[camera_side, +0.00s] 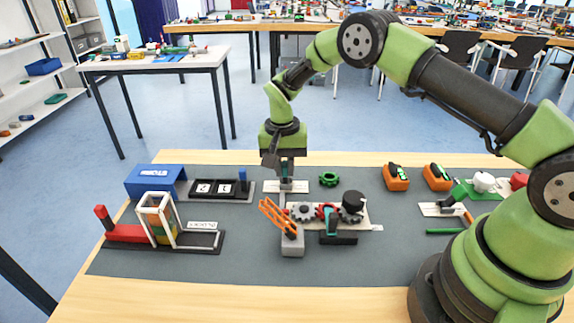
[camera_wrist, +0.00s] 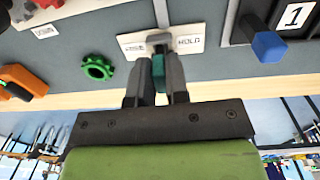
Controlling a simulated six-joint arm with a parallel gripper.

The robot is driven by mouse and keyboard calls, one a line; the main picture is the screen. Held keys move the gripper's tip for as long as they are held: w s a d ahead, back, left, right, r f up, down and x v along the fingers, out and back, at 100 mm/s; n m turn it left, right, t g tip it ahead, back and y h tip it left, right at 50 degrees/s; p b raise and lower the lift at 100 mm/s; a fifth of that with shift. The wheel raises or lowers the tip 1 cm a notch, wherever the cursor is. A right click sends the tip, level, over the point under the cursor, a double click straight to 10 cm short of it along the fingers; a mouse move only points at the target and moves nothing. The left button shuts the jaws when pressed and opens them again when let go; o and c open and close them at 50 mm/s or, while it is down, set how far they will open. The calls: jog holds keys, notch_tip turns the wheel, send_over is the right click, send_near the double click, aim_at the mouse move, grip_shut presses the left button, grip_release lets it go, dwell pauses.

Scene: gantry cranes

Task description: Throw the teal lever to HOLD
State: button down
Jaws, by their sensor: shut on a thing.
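The teal lever (camera_wrist: 158,74) stands between the two fingers of my gripper (camera_wrist: 157,64) in the wrist view. The fingers are shut on it from both sides. It rises from a white plate (camera_wrist: 130,38). In the wrist view the word HOLD (camera_wrist: 190,41) is on the right of the plate, and a smaller label (camera_wrist: 135,48) is on the left. In the side view my gripper (camera_side: 285,178) points down onto the plate (camera_side: 300,186), and the lever is mostly hidden. I cannot tell exactly how far the lever leans.
A green gear (camera_side: 329,179) lies just right of the plate. A black number tray with a blue block (camera_side: 242,180) is to the left. Orange boxes (camera_side: 396,178) are farther right.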

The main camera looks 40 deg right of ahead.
jog(key=shift+w+a+f+g+h, duration=0.2)
jog(key=shift+w+g+h, duration=0.1)
jog(key=shift+g+h, duration=0.2)
jog(key=shift+w+a+f+g+h, duration=0.15)
jog(key=shift+w+g+h, duration=0.2)
jog(key=shift+h, duration=0.25)
jog(key=shift+r, duration=0.1)
jog(key=shift+s+a+r+g, duration=0.1)
jog(key=shift+a+g, duration=0.05)
jog(key=shift+g, duration=0.1)
jog(key=c, duration=1.1)
grip_release()
jog(key=shift+r, duration=0.1)
notch_tip(320, 180, up, 10)
jog(key=shift+f, duration=0.1)
